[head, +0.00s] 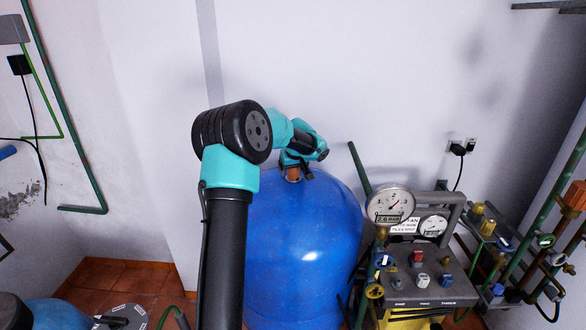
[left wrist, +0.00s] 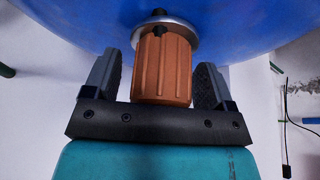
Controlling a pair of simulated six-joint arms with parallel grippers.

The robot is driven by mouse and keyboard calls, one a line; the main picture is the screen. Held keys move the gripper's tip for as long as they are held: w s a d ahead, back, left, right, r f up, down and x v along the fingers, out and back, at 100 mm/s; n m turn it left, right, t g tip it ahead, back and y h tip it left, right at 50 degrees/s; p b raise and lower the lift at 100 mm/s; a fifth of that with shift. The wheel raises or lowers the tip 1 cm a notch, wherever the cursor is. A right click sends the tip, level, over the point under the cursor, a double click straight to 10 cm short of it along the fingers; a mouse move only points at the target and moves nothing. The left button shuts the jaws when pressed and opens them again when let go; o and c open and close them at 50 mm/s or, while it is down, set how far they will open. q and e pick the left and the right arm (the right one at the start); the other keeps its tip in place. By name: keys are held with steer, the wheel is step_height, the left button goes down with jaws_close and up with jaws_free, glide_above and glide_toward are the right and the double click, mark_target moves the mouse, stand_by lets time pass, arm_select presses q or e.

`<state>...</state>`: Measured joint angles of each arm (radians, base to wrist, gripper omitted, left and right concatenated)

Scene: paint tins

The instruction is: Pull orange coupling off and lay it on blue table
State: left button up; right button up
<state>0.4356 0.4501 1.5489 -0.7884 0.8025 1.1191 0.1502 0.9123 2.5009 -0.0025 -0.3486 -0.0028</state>
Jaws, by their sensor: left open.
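The orange coupling (left wrist: 163,72) is a ribbed cap on a metal collar (left wrist: 164,30) at the top of a large blue tank (head: 305,245). In the head view only a small part of the coupling (head: 292,175) shows under my left gripper (head: 296,162). In the left wrist view my left gripper (left wrist: 155,85) is open, with one jaw on each side of the coupling. My right gripper is not in view. I cannot make out a blue table for certain.
Right of the tank stands a panel with a gauge (head: 391,205), knobs and valves (head: 422,282), with pipes farther right. A blue rounded thing (head: 55,315) is cut off at the lower left. A white wall (head: 330,70) is behind, and tiled floor (head: 120,280) shows at left.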

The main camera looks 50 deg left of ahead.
arm_select(q)
steer(key=c, duration=1.1)
